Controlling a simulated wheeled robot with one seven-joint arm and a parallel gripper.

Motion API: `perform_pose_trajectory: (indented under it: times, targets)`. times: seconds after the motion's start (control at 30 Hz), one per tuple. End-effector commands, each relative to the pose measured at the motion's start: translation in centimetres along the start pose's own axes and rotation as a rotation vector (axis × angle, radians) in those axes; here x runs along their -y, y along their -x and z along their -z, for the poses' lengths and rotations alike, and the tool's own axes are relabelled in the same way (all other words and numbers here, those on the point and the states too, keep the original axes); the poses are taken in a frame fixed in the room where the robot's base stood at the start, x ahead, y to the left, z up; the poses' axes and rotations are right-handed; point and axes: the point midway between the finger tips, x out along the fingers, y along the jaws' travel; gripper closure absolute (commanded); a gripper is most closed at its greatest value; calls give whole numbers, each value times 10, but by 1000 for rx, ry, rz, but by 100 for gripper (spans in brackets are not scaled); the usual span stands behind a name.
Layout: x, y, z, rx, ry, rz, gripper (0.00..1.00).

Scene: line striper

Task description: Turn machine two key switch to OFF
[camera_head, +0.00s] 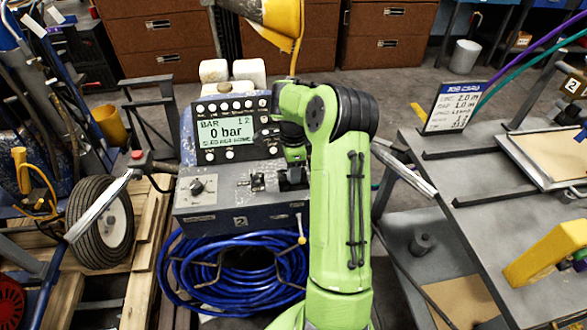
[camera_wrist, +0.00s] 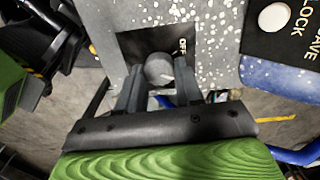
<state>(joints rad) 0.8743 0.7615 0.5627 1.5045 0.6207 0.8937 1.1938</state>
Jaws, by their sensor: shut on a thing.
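Machine two's grey speckled console (camera_head: 225,215), marked "2", stands in the middle of the head view, with a lit screen (camera_head: 224,132) reading "0 bar" above it. In the wrist view the round grey key switch (camera_wrist: 159,67) sits on a black square plate (camera_wrist: 130,44) with partly visible "OFF" lettering at its right. My gripper (camera_wrist: 160,76) has one finger on each side of the switch and is shut on it. In the head view my green arm reaches down over the console's right side and hides most of the switch, so its exact turn cannot be told.
A dial (camera_head: 197,188) and a toggle (camera_head: 257,181) sit left of my gripper on the console. A blue hose coil (camera_head: 225,275) hangs below. A wheel (camera_head: 100,218) stands at left, and a grey workbench (camera_head: 500,225) at right.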

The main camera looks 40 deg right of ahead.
Motion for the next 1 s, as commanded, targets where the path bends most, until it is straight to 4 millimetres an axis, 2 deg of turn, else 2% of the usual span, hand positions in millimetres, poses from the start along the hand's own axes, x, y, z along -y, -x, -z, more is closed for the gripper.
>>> perform_pose_trajectory:
  times: [0.7,1.0]
  targets:
    - [1,3,-1,-20,627,0,95]
    - [1,2,-2,-27,842,1,95]
